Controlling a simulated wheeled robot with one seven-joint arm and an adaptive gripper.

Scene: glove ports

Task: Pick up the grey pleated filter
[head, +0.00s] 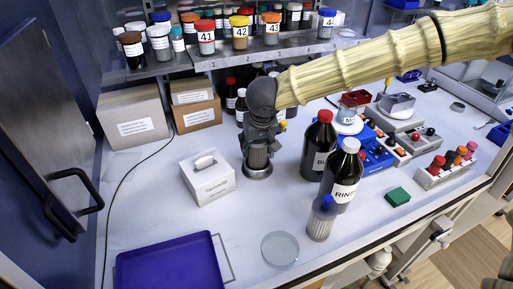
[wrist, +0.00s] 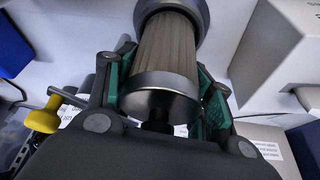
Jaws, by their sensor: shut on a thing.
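The grey pleated filter (wrist: 166,48) is a cylinder with grey pleats and dark, shiny end caps. In the wrist view it lies between the green-padded fingers of my gripper (wrist: 165,95), which are shut on it near the closer cap. In the head view my gripper (head: 257,138) points down over the filter (head: 258,159), which is upright with its wide lower cap at or just above the white bench. I cannot tell whether that cap touches the bench. The fingers hide part of the filter's upper end.
A white tissue box (head: 207,181) stands close left. Brown bottles (head: 318,148) and a blue-capped pleated cylinder (head: 321,218) stand to the right. A shelf of jars (head: 240,30) is behind. A glass dish (head: 280,248) and blue tray (head: 170,265) lie in front, with bare bench between.

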